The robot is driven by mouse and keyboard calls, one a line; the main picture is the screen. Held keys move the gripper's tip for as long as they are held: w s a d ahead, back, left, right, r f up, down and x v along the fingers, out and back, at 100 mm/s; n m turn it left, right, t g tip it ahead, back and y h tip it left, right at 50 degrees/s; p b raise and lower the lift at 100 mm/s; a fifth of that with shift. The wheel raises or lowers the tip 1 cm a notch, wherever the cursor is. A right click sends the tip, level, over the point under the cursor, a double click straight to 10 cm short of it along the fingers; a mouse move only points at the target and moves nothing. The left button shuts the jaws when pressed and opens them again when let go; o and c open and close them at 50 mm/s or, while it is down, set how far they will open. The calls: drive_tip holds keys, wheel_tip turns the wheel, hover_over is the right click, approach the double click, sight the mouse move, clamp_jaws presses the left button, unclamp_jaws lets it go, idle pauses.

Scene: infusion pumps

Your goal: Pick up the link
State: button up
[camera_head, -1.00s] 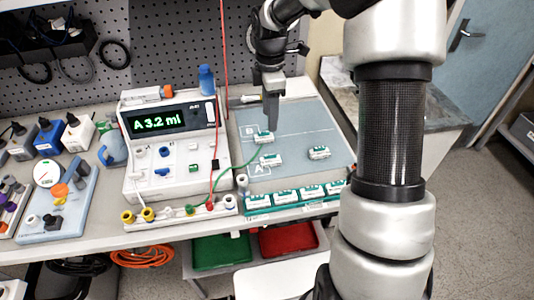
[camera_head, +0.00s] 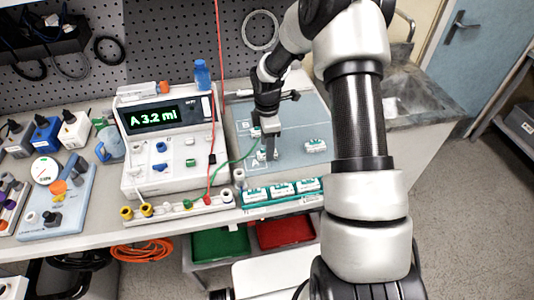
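No part is labelled as the link, so I cannot tell which piece it is. Small white and green modules lie on the grey-blue mat (camera_head: 290,124): one near the letter B (camera_head: 256,132), one near the letter A (camera_head: 262,156), and one to the right (camera_head: 315,146). My gripper (camera_head: 269,154) points down at the module near A and partly hides it. I cannot tell whether it touches the module or whether its fingers are open.
A rack (camera_head: 270,202) of similar modules lines the front edge. A red wire (camera_head: 219,60) hangs beside the mat. Green (camera_head: 220,243) and red (camera_head: 283,232) trays sit below.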

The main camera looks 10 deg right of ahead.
drive_tip(key=shift+f, duration=0.5)
drive_tip(key=c, duration=1.1)
drive_tip(key=shift+r, duration=0.1)
